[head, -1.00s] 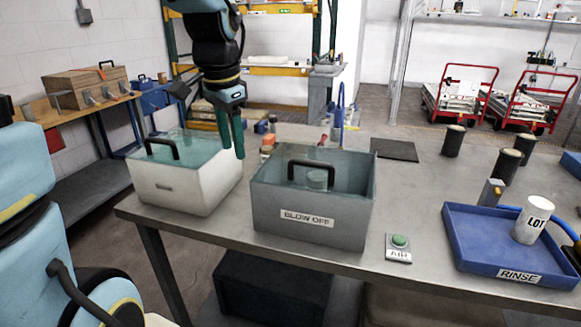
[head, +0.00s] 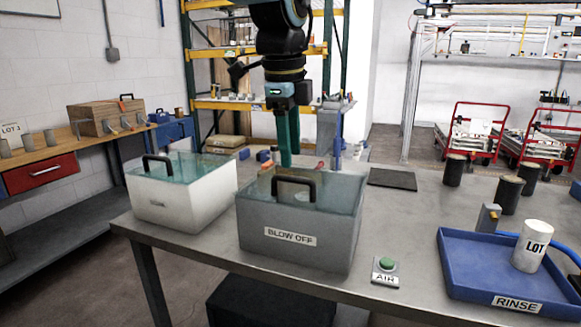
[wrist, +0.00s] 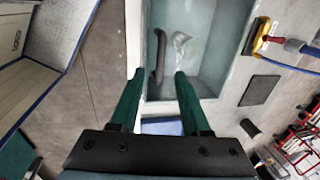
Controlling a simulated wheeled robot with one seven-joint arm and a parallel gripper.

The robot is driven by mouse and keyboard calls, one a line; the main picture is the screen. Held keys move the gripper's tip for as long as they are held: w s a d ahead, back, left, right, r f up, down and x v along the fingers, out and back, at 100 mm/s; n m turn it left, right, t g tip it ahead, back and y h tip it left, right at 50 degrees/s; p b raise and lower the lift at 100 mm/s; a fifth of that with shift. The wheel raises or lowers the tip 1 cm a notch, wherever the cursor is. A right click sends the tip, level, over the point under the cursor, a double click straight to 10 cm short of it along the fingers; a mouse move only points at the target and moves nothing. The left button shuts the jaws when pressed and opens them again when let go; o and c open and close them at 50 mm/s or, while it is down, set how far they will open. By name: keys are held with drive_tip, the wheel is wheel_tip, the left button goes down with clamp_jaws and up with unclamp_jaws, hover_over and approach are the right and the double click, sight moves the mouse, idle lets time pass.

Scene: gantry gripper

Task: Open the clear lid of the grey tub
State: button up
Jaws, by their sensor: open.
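The grey tub (head: 293,238), labelled BLOW OFF, stands on the metal table with its clear lid (head: 335,190) on top. A black arched handle (head: 293,183) stands on the lid; it also shows in the wrist view (wrist: 157,52). My gripper (head: 286,165) points down over the tub, behind the handle in the head view. In the wrist view my gripper (wrist: 159,74) has its two green fingers apart with nothing between the tips, and the handle lies just beyond them. The height of the fingertips above the lid is hard to tell.
A white tub (head: 185,203) with a clear lid and black handle stands close on the left. A green AIR button (head: 386,265) sits at front right. A blue RINSE tray (head: 470,278) holds a white LOT cup (head: 531,247). A dark mat (head: 393,180) lies behind.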

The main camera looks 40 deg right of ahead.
sight(293, 180)
drive_tip(key=shift+w+d+f, duration=0.1)
drive_tip(key=shift+d+f, duration=0.15)
drive_tip(key=shift+f, duration=0.9)
drive_tip(key=shift+w+d+f, duration=0.1)
drive_tip(key=shift+d+f, duration=0.1)
drive_tip(key=shift+f, duration=0.95)
clamp_jaws()
